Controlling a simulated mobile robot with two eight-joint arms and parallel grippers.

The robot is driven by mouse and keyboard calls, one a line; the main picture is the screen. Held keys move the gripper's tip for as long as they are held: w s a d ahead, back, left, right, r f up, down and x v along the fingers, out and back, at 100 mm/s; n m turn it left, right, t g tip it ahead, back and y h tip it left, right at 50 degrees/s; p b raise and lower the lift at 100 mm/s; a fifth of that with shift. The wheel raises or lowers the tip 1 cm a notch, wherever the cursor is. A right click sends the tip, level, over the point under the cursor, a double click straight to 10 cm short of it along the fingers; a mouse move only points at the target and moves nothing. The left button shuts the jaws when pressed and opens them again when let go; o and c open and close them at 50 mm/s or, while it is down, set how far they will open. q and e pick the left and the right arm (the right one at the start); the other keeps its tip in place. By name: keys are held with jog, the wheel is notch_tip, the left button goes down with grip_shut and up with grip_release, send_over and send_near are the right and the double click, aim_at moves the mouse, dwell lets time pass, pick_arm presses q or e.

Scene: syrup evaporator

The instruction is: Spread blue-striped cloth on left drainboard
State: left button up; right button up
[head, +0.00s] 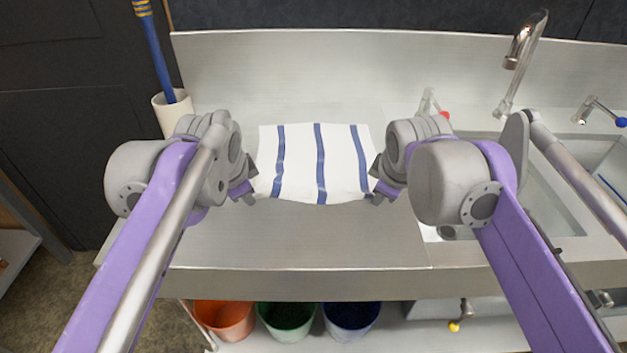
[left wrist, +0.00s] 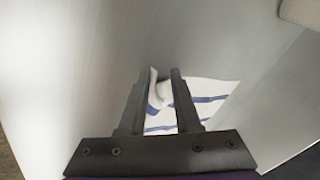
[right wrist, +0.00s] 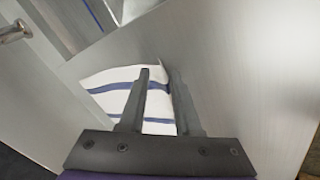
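The white cloth with blue stripes (head: 300,165) lies spread, nearly flat, on the steel left drainboard (head: 300,240), its stripes running front to back. It also shows in the left wrist view (left wrist: 205,92) and the right wrist view (right wrist: 110,78). My left gripper (head: 247,198) is at the cloth's near left corner; in its wrist view its fingers (left wrist: 160,78) stand apart with a curled cloth edge between them. My right gripper (head: 376,197) is at the near right corner; its fingers (right wrist: 156,72) are also apart, with cloth between them. The exact finger contact is hard to see.
A white holder (head: 171,113) with a blue-handled brush stands at the back left. The sink basin (head: 545,200) and faucet (head: 515,60) are to the right. Orange (head: 225,318), green (head: 287,320) and blue (head: 350,318) buckets stand below. The drainboard's front is clear.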

pick_arm(q)
jog(key=shift+o, duration=1)
jog(key=shift+d+f, duration=0.1)
pick_arm(e)
jog(key=shift+o, duration=1)
jog(key=shift+a+f, duration=0.1)
pick_arm(q)
jog(key=shift+s, duration=0.1)
pick_arm(e)
jog(key=shift+s, duration=0.1)
pick_arm(q)
jog(key=v, duration=1)
jog(key=shift+s, duration=0.55)
pick_arm(e)
jog(key=v, duration=1)
jog(key=shift+s, duration=0.55)
pick_arm(q)
jog(key=shift+s, duration=0.1)
pick_arm(e)
jog(key=shift+s, duration=0.1)
